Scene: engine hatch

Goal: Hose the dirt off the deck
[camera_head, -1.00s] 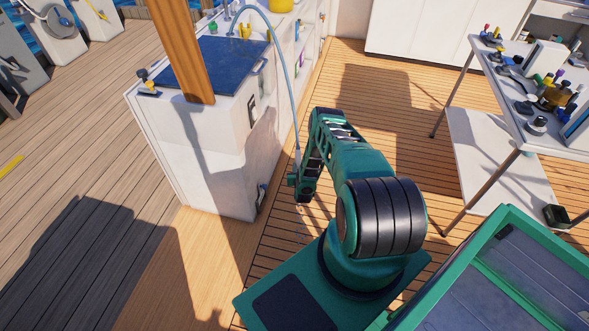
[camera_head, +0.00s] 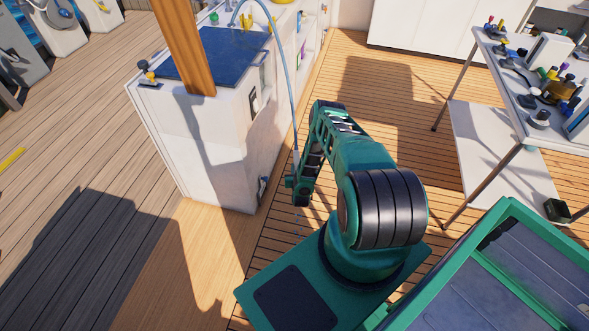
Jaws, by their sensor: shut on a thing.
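A thin blue-grey hose (camera_head: 288,88) arches up from the far end of the white counter and hangs down to my gripper (camera_head: 297,184). My gripper is at the low end of my green arm, just right of the counter, above the deck. It is shut on the hose's end, which is mostly hidden by the gripper. The planked deck (camera_head: 385,110) lies around and below, partly in shadow. I cannot make out clear dirt patches on it.
The white counter (camera_head: 222,150) with a blue top and a wooden post (camera_head: 183,45) stand close left of my arm. A table (camera_head: 520,120) with several tools and a lower shelf is at right. A white cabinet (camera_head: 440,30) is at the back. Open deck lies between.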

